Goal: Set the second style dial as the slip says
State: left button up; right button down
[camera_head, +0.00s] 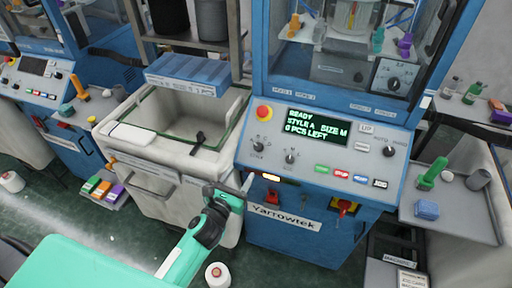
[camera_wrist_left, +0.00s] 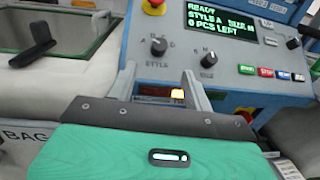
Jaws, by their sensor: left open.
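The near blue machine's panel holds a dark style dial (camera_head: 259,146), marked STYLE, at its left. It also shows in the left wrist view (camera_wrist_left: 158,46); its pointer setting is too small to read surely. The size dial (camera_head: 291,157) is to its right. The screen (camera_head: 317,126) reads READY, STYLE A, SIZE M, 0 PCS LEFT. A printed paper (camera_head: 412,280) lies at the bottom right edge, cut off and too small to read. My left gripper (camera_head: 232,189) is open and empty, below the style dial and apart from it. My right gripper is out of view.
A red stop button (camera_head: 264,112) is above the style dial. A pale bin (camera_head: 170,148) with a black handle stands left of the panel. A grey side tray (camera_head: 455,209) holds a green spool and a blue block. Another blue machine (camera_head: 60,100) stands farther left.

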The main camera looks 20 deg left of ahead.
aim_at(258, 146)
pick_arm(q)
jog(key=w+p, duration=0.1)
jog(key=w, duration=0.2)
jog(key=w+d, duration=0.1)
jog(key=w, duration=0.3)
jog(key=w+p, duration=0.1)
jog(key=w, duration=0.3)
jog(key=shift+w+d+p, duration=0.15)
jog(key=shift+p, duration=0.2)
jog(key=shift+w+d, duration=0.1)
jog(key=shift+w, duration=0.55)
jog(key=shift+c, duration=0.2)
jog(key=c, duration=0.9)
